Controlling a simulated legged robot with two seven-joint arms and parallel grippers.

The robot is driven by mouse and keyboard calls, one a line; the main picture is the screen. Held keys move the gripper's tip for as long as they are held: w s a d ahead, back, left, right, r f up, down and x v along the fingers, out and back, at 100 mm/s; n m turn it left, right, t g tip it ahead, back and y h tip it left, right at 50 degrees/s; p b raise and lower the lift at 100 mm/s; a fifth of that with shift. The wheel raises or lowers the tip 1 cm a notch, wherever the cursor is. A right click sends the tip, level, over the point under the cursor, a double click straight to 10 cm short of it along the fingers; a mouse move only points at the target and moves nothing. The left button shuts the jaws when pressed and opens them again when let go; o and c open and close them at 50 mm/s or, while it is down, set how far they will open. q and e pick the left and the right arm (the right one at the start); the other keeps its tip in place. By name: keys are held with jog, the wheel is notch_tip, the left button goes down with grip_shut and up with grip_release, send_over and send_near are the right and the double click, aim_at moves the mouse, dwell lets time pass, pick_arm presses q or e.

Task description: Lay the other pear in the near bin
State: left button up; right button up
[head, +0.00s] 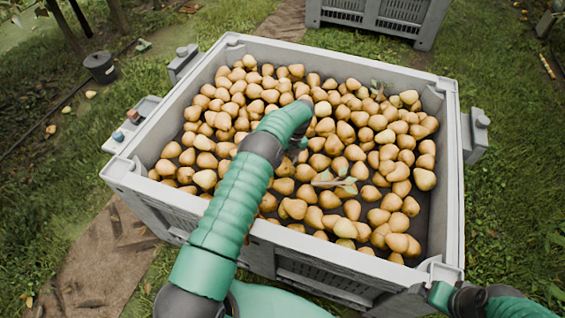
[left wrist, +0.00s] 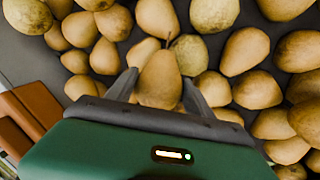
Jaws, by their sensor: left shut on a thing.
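The near bin (head: 330,251) is a large grey crate filling the middle of the head view, with many yellow-brown pears (head: 350,150) in it. My left arm reaches over its front rim, and its hand is above or among the pears near the middle. In the left wrist view my left gripper (left wrist: 160,82) is shut on a pear (left wrist: 161,68), with one dark finger on each side. Other pears lie around and beyond it. I cannot tell whether the held pear touches them. The fingertips are hidden behind my arm in the head view. My right gripper is out of view.
A second grey bin (head: 375,18) stands at the back. A dark bucket (head: 101,67) stands on the grass at the upper left. Leafy twigs (head: 335,181) lie on the pears. Dark bare floor shows along the bin's right inner side.

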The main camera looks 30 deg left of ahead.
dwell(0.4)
pick_arm(q)
jog(key=o, duration=1.7)
jog(key=shift+c, duration=0.2)
